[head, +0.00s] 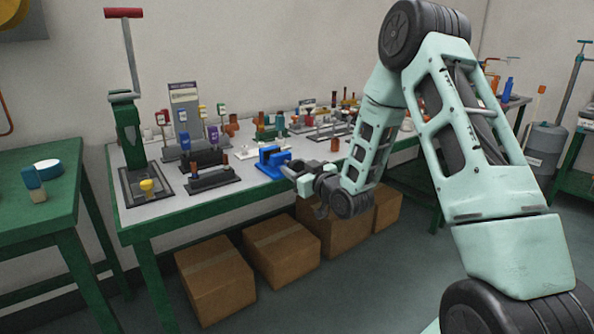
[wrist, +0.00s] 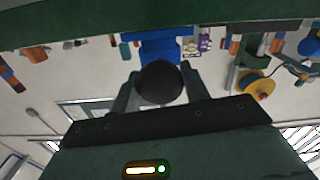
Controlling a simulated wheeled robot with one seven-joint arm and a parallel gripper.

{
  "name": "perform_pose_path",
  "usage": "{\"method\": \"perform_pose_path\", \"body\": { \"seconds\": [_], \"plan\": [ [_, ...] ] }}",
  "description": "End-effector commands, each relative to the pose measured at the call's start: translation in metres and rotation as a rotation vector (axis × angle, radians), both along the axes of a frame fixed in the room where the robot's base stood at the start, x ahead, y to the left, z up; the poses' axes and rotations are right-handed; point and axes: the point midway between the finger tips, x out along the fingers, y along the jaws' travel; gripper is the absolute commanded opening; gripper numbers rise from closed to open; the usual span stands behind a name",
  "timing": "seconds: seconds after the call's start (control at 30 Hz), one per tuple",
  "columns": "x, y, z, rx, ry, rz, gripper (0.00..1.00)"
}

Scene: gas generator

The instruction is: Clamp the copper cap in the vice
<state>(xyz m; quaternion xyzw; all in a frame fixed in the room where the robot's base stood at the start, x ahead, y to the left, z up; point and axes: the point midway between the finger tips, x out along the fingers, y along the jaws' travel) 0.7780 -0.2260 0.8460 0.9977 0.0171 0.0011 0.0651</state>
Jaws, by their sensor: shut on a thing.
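The blue vice (head: 272,160) stands at the front edge of the grey-topped workbench. In the wrist view the vice (wrist: 158,48) is straight ahead, beyond my fingertips. My gripper (head: 290,172) is just to the right of and in front of the vice. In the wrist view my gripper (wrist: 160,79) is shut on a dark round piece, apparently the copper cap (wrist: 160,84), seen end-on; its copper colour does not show. The held piece overlaps the vice in that view, so I cannot tell whether they touch. In the head view my gripper hides it.
The workbench (head: 180,212) carries dark fixtures (head: 212,178) left of the vice, and a green press (head: 130,140) at its left end. Several small parts stand behind. Cardboard boxes (head: 280,250) are under the bench. A green table (head: 40,215) is at the left.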

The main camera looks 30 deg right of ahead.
Motion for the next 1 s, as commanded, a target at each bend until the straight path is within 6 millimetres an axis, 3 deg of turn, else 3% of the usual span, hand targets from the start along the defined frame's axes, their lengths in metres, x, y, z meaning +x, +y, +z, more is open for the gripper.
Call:
{"method": "perform_pose_path", "body": {
  "seconds": [0.5, 1.0],
  "plan": [
    [-0.0004, 0.0002, -0.0004, 0.364, 0.013, 0.0, 0.23],
    [-0.0005, -0.0002, -0.0009, 0.448, 0.017, -0.001, 0.23]
  ]
}}
